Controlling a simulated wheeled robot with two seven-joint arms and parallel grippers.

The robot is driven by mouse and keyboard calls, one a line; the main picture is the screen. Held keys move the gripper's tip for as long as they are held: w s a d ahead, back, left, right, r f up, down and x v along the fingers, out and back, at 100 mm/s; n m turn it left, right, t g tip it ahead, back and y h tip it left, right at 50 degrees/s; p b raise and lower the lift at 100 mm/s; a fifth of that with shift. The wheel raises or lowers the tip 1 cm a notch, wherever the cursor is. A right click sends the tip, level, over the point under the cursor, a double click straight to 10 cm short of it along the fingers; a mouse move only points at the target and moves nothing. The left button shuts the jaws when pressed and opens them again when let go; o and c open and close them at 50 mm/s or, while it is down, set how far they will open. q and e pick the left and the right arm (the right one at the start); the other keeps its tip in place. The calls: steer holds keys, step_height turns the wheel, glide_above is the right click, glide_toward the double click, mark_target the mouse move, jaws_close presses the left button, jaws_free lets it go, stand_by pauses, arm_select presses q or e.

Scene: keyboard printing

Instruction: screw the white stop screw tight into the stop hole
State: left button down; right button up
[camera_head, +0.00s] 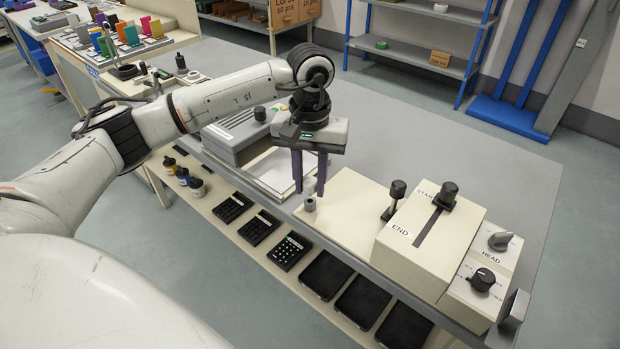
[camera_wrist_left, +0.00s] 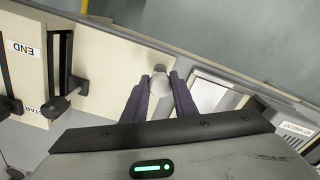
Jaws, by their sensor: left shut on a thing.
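My left gripper (camera_head: 309,190) points down over the near left end of a cream machine plate (camera_head: 345,215). Its dark fingers are shut on the small white stop screw (camera_head: 309,184), which shows pale between the fingertips. A small grey collar with a dark opening (camera_head: 309,205) stands on the plate just below the screw and appears to be the stop hole. I cannot tell whether the screw's lower end is inside it. In the left wrist view the gripper (camera_wrist_left: 161,84) has the pale round screw (camera_wrist_left: 160,73) at its fingertips. My right gripper is not in view.
Right of the gripper stand a black-knobbed lever (camera_head: 393,198), a cream START/END slide box (camera_head: 432,235) and a HEAD knob panel (camera_head: 484,279). A grey device (camera_head: 240,130) and white sheet (camera_head: 283,172) lie behind left. Black keypads and trays (camera_head: 326,275) fill the lower shelf.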

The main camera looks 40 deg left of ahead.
arm_select(q)
steer(key=shift+f, duration=0.45)
steer(key=shift+b, duration=0.35)
stand_by(0.4)
steer(key=shift+f+b, duration=0.4)
stand_by(0.3)
steer(key=shift+f, duration=0.1)
stand_by(0.5)
